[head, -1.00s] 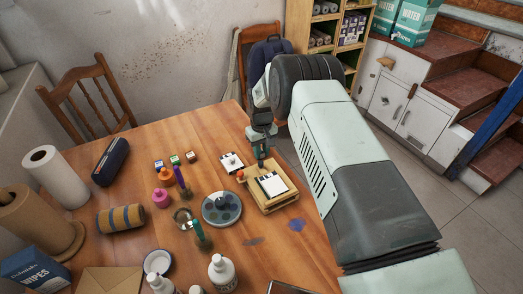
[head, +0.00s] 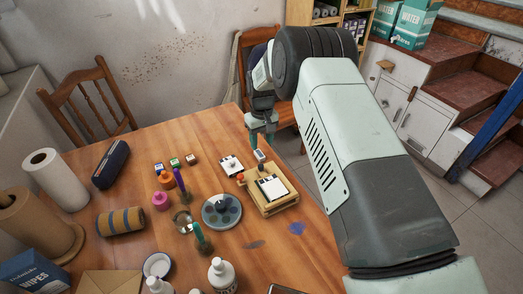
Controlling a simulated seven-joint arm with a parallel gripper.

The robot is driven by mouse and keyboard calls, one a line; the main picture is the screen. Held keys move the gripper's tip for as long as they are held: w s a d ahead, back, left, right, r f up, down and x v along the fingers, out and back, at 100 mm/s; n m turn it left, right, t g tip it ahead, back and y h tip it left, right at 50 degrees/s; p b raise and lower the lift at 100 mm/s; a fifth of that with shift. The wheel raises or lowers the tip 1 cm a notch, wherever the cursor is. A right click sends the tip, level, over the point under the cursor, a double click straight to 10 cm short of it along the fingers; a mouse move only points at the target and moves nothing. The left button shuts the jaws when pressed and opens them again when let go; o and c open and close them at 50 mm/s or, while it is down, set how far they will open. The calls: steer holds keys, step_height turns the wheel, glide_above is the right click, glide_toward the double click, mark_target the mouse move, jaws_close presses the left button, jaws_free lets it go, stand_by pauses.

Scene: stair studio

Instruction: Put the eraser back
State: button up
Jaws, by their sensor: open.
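A small whitish block (head: 260,155), which looks like the eraser, rests at the back edge of a wooden stand (head: 283,208). The picture is too small to tell whether it lies in a slot there. My gripper (head: 261,143) is open just above the block, with its teal fingers apart and nothing between them. A white notepad (head: 271,188) lies on the stand, in front of the block. An orange round thing (head: 240,177) is at the stand's left corner.
Another white card (head: 231,165) with a dark knob lies left of the stand. A round palette (head: 221,211), jars, bottles and a paper roll (head: 52,178) crowd the left of the wooden table (head: 318,250). The table's right edge is close to the stand.

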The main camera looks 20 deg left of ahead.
step_height(320, 180, up, 6)
steer(key=shift+f, duration=0.15)
steer(key=s+d+r+m+t, duration=0.1)
steer(key=s+d+r, duration=0.2)
steer(key=d+r, duration=0.45)
steer(key=s+d+r+m+t, duration=0.1)
steer(key=s+d+r+m, duration=0.2)
steer(key=r, duration=0.8)
steer(key=s+d+r+t, duration=0.1)
steer(key=s+d+r, duration=0.2)
steer(key=d+r, duration=0.55)
steer(key=s+d+r+m, duration=0.1)
steer(key=s+d+r, duration=0.15)
steer(key=s, duration=0.25)
steer(key=s+d+r+m+t, duration=0.1)
steer(key=s+d+r, duration=0.15)
steer(key=s, duration=0.25)
steer(key=s+d+r+m, duration=0.1)
steer(key=s+d+r, duration=0.15)
steer(key=s, duration=0.25)
steer(key=s+d+f, duration=0.1)
steer(key=s+d, duration=0.1)
steer(key=s, duration=0.3)
steer(key=s+d+f+m+t, duration=0.1)
steer(key=s+d+f, duration=0.1)
steer(key=s, duration=0.3)
steer(key=shift+s+m+t, duration=0.25)
steer(key=shift+m+t, duration=0.05)
